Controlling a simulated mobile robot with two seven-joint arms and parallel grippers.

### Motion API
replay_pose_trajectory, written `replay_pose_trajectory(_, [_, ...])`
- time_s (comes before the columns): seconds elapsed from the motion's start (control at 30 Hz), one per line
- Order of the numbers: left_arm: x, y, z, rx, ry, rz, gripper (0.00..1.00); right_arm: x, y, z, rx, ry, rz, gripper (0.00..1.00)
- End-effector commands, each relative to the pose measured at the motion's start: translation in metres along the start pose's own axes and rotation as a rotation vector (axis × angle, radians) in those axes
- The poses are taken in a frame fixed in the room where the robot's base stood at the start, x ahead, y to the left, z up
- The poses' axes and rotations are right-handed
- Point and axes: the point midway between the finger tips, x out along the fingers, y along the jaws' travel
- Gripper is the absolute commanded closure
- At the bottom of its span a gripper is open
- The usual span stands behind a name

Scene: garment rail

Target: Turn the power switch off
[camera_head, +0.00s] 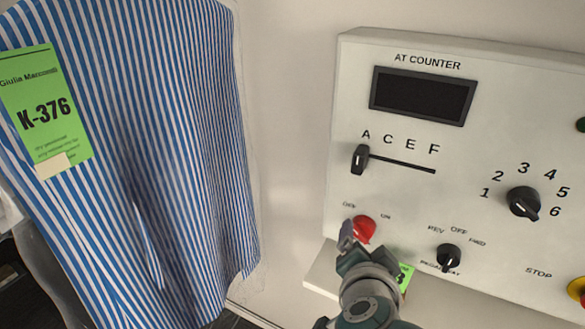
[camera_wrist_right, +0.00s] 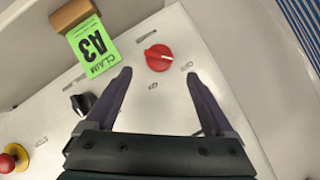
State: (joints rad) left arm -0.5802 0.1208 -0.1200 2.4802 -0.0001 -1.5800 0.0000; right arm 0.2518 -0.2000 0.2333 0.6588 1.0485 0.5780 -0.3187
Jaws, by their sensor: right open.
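The power switch is a red rotary knob (camera_head: 364,228) low on the left of the pale control panel, with small labels above it on either side that look like OFF and ON. In the right wrist view the red knob (camera_wrist_right: 158,57) has a raised grip bar and a pale mark. Which label it points to I cannot tell. My right gripper (camera_head: 347,236) is just in front of the knob, covering its lower left. In the wrist view its two dark fingers (camera_wrist_right: 158,77) are spread apart, with the knob just beyond and between the tips. My left gripper is not in view.
The panel (camera_head: 400,195) also carries a dark display (camera_head: 422,95), a lettered slider (camera_head: 360,158), a numbered dial (camera_head: 523,202), a REV/OFF/FWD knob (camera_head: 449,256) and a red stop button (camera_head: 577,290). A green claim tag (camera_wrist_right: 93,45) is near the knob. A striped shirt (camera_head: 170,150) hangs left.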

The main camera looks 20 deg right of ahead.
Motion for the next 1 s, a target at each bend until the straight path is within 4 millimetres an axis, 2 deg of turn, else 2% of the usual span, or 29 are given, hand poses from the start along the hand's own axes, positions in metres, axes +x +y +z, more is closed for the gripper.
replay_pose_trajectory(0.03, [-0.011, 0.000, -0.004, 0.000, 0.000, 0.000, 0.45, -0.013, -0.003, -0.003, 0.000, -0.002, 0.002, 0.12])
replay_pose_trajectory(0.23, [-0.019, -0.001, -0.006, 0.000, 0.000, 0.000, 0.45, -0.033, -0.001, -0.001, 0.000, 0.000, 0.000, 0.12])
replay_pose_trajectory(0.77, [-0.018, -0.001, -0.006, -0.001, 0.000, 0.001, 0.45, -0.035, -0.001, 0.000, -0.002, -0.001, -0.006, 0.12])
replay_pose_trajectory(0.87, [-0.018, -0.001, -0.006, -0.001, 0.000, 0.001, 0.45, -0.033, -0.010, -0.003, -0.021, -0.025, -0.065, 0.12])
replay_pose_trajectory(1.0, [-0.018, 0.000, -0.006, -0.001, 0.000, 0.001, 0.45, -0.039, -0.047, -0.006, -0.133, -0.143, -0.279, 0.12])
